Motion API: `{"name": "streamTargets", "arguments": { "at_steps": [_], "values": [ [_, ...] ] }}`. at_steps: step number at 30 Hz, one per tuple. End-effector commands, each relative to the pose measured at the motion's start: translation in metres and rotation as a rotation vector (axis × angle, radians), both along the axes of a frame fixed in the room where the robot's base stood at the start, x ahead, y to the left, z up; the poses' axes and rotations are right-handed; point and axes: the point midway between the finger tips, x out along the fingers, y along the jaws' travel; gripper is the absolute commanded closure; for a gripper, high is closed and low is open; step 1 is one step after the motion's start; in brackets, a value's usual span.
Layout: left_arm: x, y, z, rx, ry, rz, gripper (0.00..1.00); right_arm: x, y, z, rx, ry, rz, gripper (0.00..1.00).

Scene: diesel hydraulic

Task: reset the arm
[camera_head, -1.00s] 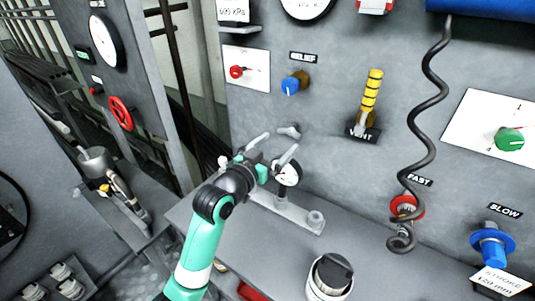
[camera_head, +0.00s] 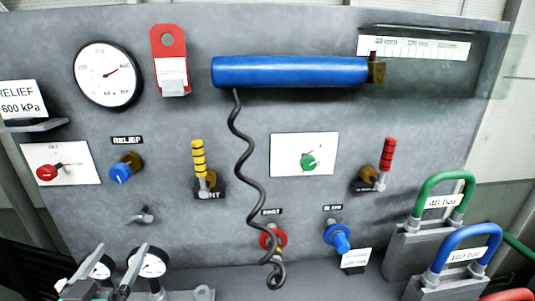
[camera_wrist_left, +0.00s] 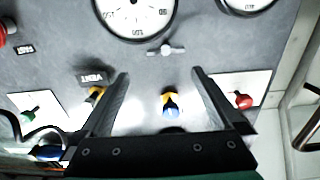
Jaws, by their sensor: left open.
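My left gripper (camera_head: 121,250) is at the lower left of the head view, in front of the panel's lower edge. Its two dark fingers are apart with nothing seen between them. In the left wrist view the open fingers (camera_wrist_left: 160,74) point at the grey panel. The blue relief knob (camera_wrist_left: 170,104) shows in the gap between them, apparently beyond the fingers, and I cannot tell the distance. The red knob (camera_wrist_left: 243,101) shows by the right finger and the VENT label (camera_wrist_left: 93,77) by the left finger. My right gripper is not in view.
The panel carries a large gauge (camera_head: 108,75), a blue cylinder (camera_head: 290,71), a yellow-striped lever (camera_head: 199,158) and a red-striped lever (camera_head: 387,156). A coiled black hose (camera_head: 240,150) hangs in the middle. Green (camera_head: 444,180) and blue (camera_head: 468,240) handled weights stand at the right.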

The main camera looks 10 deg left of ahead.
Motion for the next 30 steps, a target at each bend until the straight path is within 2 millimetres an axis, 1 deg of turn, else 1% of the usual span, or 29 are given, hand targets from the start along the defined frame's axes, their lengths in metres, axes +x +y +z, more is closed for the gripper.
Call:
{"name": "streamTargets", "arguments": {
  "at_steps": [1,2,5,6,8,9,11,12,14,15,18,19,21,23,30],
  "values": [
    [0.004,-0.012,0.018,0.005,-0.016,-0.023,0.0,0.0,0.0,0.009,0.0,0.0,0.0,0.5],
    [0.007,-0.022,0.029,0.009,-0.029,-0.042,0.0,0.0,0.0,0.013,0.0,0.0,0.0,0.5],
    [0.012,-0.06,0.088,0.034,-0.115,-0.108,0.0,0.0,0.0,0.028,0.0,0.0,0.0,0.5],
    [0.01,-0.078,0.118,0.047,-0.165,-0.138,0.0,0.0,0.0,0.034,0.0,0.0,0.0,0.5],
    [0.003,-0.104,0.166,0.063,-0.251,-0.178,0.0,0.0,0.0,0.043,0.0,-0.001,0.0,0.5],
    [-0.006,-0.12,0.197,0.071,-0.313,-0.201,0.0,0.0,0.0,0.048,0.0,-0.001,0.0,0.5],
    [-0.022,-0.142,0.242,0.08,-0.409,-0.233,0.0,0.0,0.0,0.056,0.0,-0.001,0.0,0.5],
    [-0.036,-0.155,0.271,0.082,-0.475,-0.253,0.0,0.0,0.0,0.06,0.0,-0.001,0.0,0.5],
    [-0.058,-0.169,0.308,0.082,-0.57,-0.273,0.0,0.0,0.0,0.065,0.0,-0.001,0.0,0.5],
    [-0.073,-0.177,0.328,0.08,-0.626,-0.284,0.0,0.0,0.0,0.068,0.0,-0.001,0.0,0.5],
    [-0.106,-0.182,0.361,0.073,-0.742,-0.29,0.0,0.0,0.0,0.069,0.0,-0.001,0.0,0.5],
    [-0.114,-0.182,0.367,0.072,-0.767,-0.288,0.0,0.0,0.0,0.069,0.0,0.0,0.0,0.5],
    [-0.127,-0.179,0.373,0.067,-0.81,-0.279,0.0,0.0,0.0,0.067,0.0,0.0,0.0,0.5],
    [-0.131,-0.177,0.375,0.061,-0.826,-0.276,0.0,0.0,0.0,0.067,0.0,0.0,0.0,0.5],
    [-0.13,-0.177,0.374,0.053,-0.824,-0.278,0.0,0.0,0.0,0.067,0.0,0.0,0.0,0.5]
  ]
}}
